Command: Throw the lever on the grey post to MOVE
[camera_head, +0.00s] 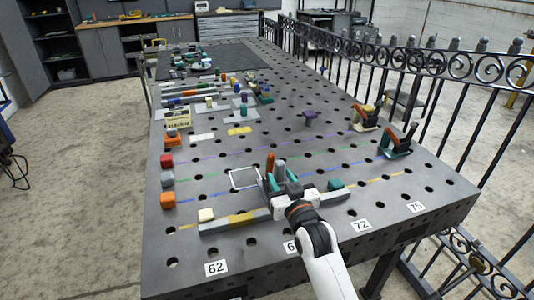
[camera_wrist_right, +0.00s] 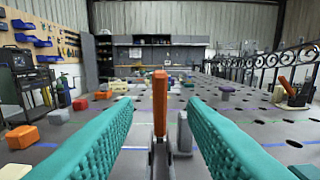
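My right gripper (camera_head: 282,184) is low over the front part of the perforated table. In the right wrist view its two teal fingers stand wide apart, with nothing clamped between them. An orange lever handle (camera_wrist_right: 160,102) stands upright ahead, in line with the gap between the fingers. Its grey post (camera_wrist_right: 160,158) shows below it, with a grey upright piece (camera_wrist_right: 184,132) just to its right. In the head view the orange lever (camera_head: 270,162) shows just beyond the fingers, and the gripper partly hides the post. I cannot read any MOVE mark. My left gripper is not in view.
Red, grey and orange blocks (camera_head: 167,200) line the left edge. Orange and teal clamp-like devices (camera_head: 397,142) stand at the right edge by a black fence (camera_head: 420,62). A purple knob (camera_head: 309,117) stands farther back.

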